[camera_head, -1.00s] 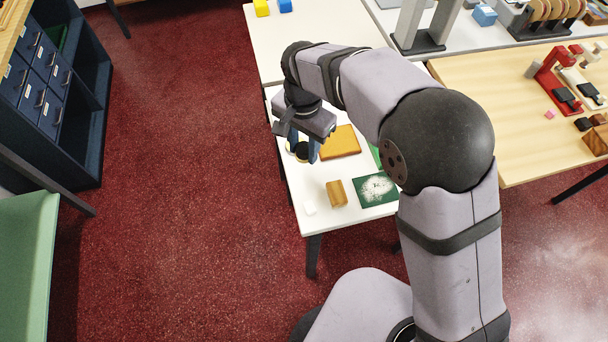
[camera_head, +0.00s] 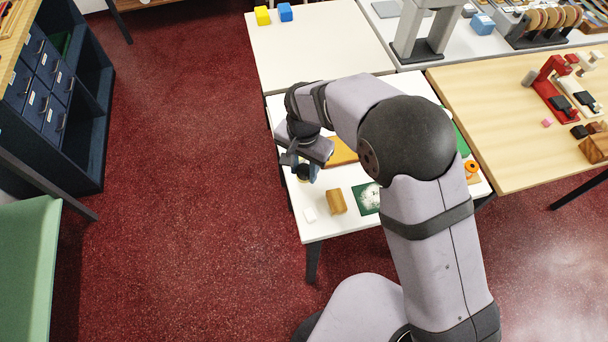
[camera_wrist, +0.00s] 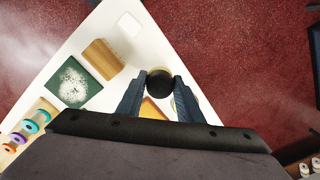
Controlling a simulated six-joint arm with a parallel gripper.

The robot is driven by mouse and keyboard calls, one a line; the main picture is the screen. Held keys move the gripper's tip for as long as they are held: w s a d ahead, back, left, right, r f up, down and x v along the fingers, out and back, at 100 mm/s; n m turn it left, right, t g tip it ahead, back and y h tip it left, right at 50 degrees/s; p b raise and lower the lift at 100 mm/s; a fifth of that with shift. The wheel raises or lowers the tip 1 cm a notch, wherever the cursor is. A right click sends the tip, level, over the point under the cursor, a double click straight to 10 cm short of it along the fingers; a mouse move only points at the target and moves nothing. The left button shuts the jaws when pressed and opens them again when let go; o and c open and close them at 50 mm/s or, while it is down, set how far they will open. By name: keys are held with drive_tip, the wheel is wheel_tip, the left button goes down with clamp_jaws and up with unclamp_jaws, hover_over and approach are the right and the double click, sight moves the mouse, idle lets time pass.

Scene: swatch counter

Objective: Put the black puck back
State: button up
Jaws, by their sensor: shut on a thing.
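My gripper (camera_head: 306,172) is over the left edge of the white table (camera_head: 324,232). In the wrist view, its two fingers (camera_wrist: 161,77) are closed on the sides of a round black puck (camera_wrist: 159,84). A pale yellowish rim shows just past the puck and beside the right finger; I cannot tell whether the puck touches it. In the head view the gripper mostly hides the puck, with a bit of yellow showing below the fingers.
An orange-brown board (camera_head: 343,151) lies beside the gripper. Red floor is open to the left.

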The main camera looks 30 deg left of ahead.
sight(304, 178)
drive_tip(key=shift+f+p, duration=0.65)
drive_tip(key=shift+f, duration=1.45)
drive_tip(key=shift+f, duration=0.15)
drive_tip(key=o, duration=1)
drive_tip(key=shift+c, duration=0.2)
wheel_tip(304, 178, up, 12)
drive_tip(key=b, duration=0.4)
drive_tip(key=shift+r, duration=0.2)
